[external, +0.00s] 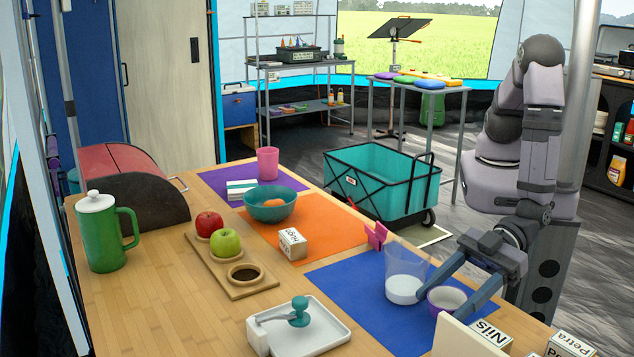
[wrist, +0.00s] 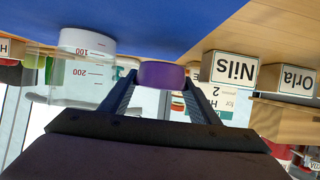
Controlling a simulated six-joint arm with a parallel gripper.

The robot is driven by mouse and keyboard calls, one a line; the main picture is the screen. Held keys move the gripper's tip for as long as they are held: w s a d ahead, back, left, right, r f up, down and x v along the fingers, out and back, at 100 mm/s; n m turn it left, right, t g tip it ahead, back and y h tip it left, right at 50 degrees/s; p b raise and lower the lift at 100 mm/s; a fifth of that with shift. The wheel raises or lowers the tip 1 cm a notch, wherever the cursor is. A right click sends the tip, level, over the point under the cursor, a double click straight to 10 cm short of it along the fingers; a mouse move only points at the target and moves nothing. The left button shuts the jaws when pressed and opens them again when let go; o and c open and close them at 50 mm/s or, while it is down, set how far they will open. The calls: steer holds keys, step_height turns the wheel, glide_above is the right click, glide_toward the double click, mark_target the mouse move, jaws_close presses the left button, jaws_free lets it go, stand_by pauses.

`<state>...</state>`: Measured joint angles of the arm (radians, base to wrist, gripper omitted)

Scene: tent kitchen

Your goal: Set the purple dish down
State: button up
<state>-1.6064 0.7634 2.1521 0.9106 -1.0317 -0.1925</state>
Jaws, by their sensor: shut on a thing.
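The small purple dish (external: 444,302) is between the fingers of my gripper (external: 446,305), which is shut on its sides. It looks level, with a pale inside, over the near right part of the blue mat (external: 352,286). I cannot tell whether its base touches the mat. In the wrist view, which looks upside down, the purple dish (wrist: 161,75) sits between both fingertips of my gripper (wrist: 161,82), close to the blue surface.
A clear measuring cup (external: 405,277) with white contents stands just left of the dish. A Nils block (external: 486,333) and a Petra block (external: 571,345) stand near the right edge. A pink clip-like piece (external: 376,236) is at the mat's far edge. The mat's left part is clear.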

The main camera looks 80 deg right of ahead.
step_height(320, 180, up, 15)
steer(key=p, duration=0.2)
steer(key=shift+r, duration=0.15)
steer(key=shift+w, duration=0.1)
